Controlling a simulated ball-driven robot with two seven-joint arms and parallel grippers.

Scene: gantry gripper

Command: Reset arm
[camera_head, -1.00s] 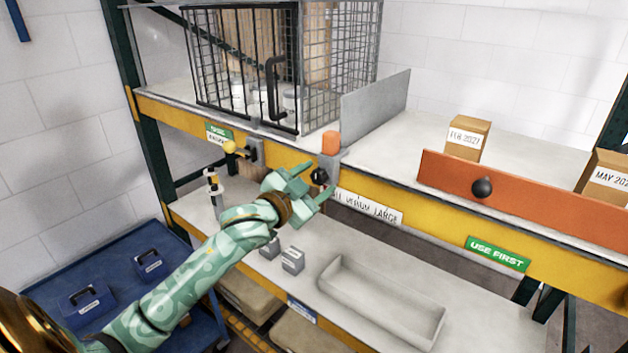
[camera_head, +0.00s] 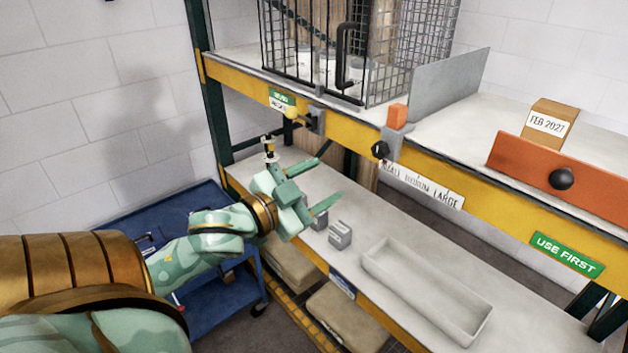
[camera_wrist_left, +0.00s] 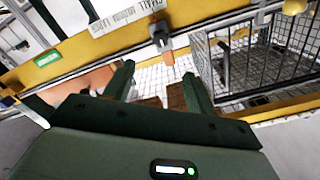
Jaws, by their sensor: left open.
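My left arm comes in from the left in the head view, green and patterned, with a brass-coloured wrist ring. My left gripper (camera_head: 328,184) is open and empty. Its two fingers stand apart in front of the rack, over the front part of the lower shelf in the picture. In the left wrist view the gripper (camera_wrist_left: 160,85) also shows with its fingers spread and nothing between them but background. A black selector knob (camera_head: 380,150) with an orange block (camera_head: 397,116) above it sits on the yellow beam, up and right of the gripper. My right gripper is not in view.
The wire cage (camera_head: 425,45) with a black handle stands on the upper shelf. A grey tray (camera_head: 385,268) and small grey blocks (camera_head: 340,234) sit on the lower shelf. A blue cart (camera_head: 205,200) stands at left. An orange board (camera_head: 600,188) and a carton (camera_head: 548,124) are at right.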

